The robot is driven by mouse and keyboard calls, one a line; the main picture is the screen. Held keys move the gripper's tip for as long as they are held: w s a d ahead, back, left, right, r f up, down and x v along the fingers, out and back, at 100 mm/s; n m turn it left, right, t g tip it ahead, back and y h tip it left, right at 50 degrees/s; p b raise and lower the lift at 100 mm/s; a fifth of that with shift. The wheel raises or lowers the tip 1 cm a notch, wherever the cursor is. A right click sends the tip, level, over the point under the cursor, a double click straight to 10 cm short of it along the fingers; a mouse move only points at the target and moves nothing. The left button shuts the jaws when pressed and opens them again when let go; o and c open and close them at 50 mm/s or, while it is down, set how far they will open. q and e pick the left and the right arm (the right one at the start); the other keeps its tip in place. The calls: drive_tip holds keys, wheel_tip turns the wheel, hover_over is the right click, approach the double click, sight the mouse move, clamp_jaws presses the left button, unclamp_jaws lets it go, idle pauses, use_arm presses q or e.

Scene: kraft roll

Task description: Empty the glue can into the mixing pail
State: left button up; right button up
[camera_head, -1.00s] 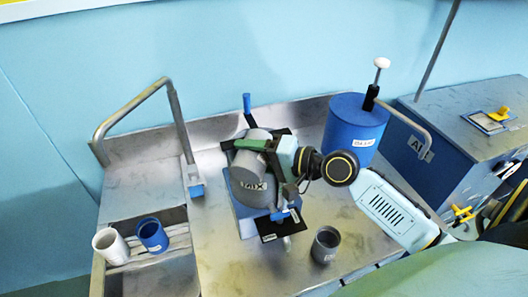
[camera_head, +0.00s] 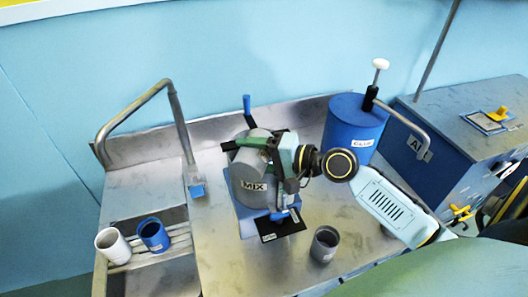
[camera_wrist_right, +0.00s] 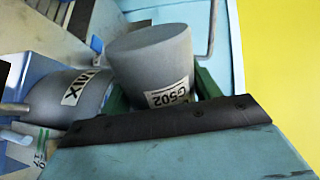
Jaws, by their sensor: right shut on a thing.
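My right gripper (camera_head: 268,148) is over the pail, shut on a grey can (camera_head: 257,134). In the right wrist view this can (camera_wrist_right: 150,60) carries a label reading G502 and sits between the green fingers, tipped relative to the pail. The can's mouth and the pail's inside are hidden, so I cannot see any glue flowing. My left gripper is out of view.
A blue drum (camera_head: 353,125) with a pump handle stands at the back right. A dark grey cup (camera_head: 325,244) stands at the front.

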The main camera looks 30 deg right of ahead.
drive_tip(key=shift+d, duration=0.2)
drive_tip(key=shift+a+r, duration=0.15)
drive_tip(key=shift+m+p, duration=0.3)
drive_tip(key=shift+w+d, duration=0.1)
drive_tip(key=shift+d, duration=0.1)
drive_tip(key=shift+a+r, duration=0.15)
drive_tip(key=shift+p, duration=0.3)
drive_tip(key=shift+d+m, duration=0.2)
drive_tip(key=shift+m, duration=0.1)
drive_tip(key=shift+w, duration=0.1)
